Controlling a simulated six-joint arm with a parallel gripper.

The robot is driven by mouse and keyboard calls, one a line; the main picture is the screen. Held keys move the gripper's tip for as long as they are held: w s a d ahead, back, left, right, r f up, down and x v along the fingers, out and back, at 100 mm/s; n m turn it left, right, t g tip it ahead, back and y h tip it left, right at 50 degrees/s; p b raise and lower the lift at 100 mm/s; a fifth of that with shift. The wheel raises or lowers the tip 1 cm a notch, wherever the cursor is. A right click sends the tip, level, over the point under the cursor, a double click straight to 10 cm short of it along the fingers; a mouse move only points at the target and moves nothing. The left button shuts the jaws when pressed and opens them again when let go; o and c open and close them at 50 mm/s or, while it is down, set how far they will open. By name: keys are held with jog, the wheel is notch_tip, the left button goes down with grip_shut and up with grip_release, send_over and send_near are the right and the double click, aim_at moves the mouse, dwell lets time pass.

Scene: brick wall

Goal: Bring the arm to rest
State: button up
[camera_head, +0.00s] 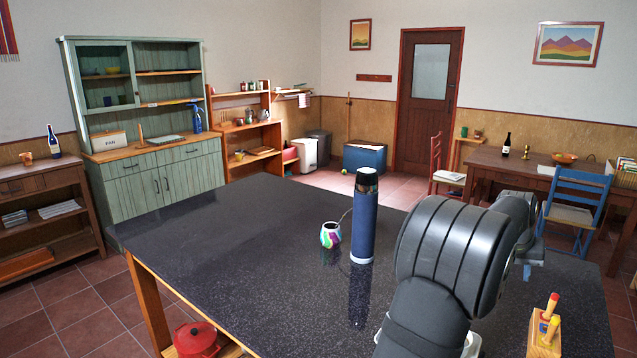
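My dark grey arm (455,255) rises from the front right of the dark speckled table (230,265) and bends away to the right. Its far end is near the table's right side, partly behind my own links. A small grey part at that end may be my gripper (529,262); its fingers cannot be made out. I cannot see whether it is open or shut, or whether it holds anything.
A tall blue flask (363,222) stands upright left of my arm, beside a small multicoloured cup (330,235) with a thin straw. A wooden block (543,337) with red-and-yellow handles is at front right. The table's left half is clear.

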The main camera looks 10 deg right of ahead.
jog(key=w+a+f, duration=0.1)
jog(key=w+f, duration=0.3)
jog(key=w, duration=0.3)
jog(key=shift+a+f, duration=0.2)
jog(key=shift+a, duration=0.2)
jog(key=s+d+r, duration=0.3)
jog(key=s+r, duration=0.4)
jog(key=s, duration=0.4)
jog(key=a, duration=0.7)
jog(key=shift+a+r, duration=0.25)
jog(key=shift+w, duration=0.1)
